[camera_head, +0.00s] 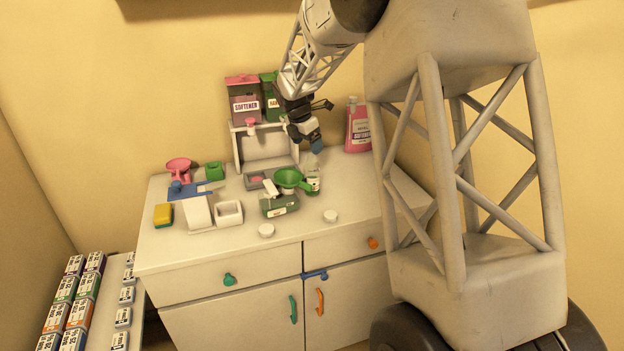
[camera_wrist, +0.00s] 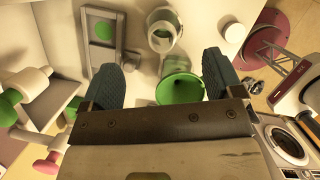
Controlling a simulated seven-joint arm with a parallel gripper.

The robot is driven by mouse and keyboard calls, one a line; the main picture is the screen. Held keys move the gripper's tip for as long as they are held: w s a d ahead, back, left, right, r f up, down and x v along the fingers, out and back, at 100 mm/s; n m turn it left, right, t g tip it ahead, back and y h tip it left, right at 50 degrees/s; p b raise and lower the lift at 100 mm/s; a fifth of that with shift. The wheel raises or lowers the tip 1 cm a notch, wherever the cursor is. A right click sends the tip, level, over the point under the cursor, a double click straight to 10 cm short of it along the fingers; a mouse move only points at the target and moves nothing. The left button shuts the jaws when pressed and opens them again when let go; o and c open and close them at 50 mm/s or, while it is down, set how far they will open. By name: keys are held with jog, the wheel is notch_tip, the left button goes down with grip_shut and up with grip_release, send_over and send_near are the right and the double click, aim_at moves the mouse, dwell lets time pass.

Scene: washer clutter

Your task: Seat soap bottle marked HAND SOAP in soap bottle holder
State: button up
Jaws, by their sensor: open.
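My gripper (camera_head: 310,141) is open and empty, held above the back of the counter, fingers down. In the wrist view its two blue fingers (camera_wrist: 170,78) are spread apart, with a green funnel (camera_wrist: 180,88) visible between them below. A green bottle with a pale label (camera_head: 280,206) lies near the counter's middle. A small clear bottle with a label (camera_head: 313,180) stands beside the green funnel (camera_head: 289,179). Neither label is readable, so I cannot tell which is marked HAND SOAP. An open white square holder (camera_head: 229,213) stands to their left; I cannot tell whether it is the soap bottle holder.
Softener dispenser (camera_head: 246,98) and a green dispenser stand on a white stand at the back. A pink bottle (camera_head: 358,130) stands back right. A grey tray (camera_head: 250,184), white box (camera_head: 197,214), yellow sponge (camera_head: 163,215) and blue tray crowd the left. The front right counter is mostly clear.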

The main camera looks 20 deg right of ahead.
aim_at(313, 160)
jog(key=shift+f, duration=0.1)
jog(key=shift+x, duration=1.2)
jog(key=shift+f, duration=0.1)
jog(key=shift+x, duration=2.55)
jog(key=shift+d, duration=0.2)
jog(key=shift+c, duration=0.3)
jog(key=c, duration=1.4)
jog(key=shift+r, duration=0.2)
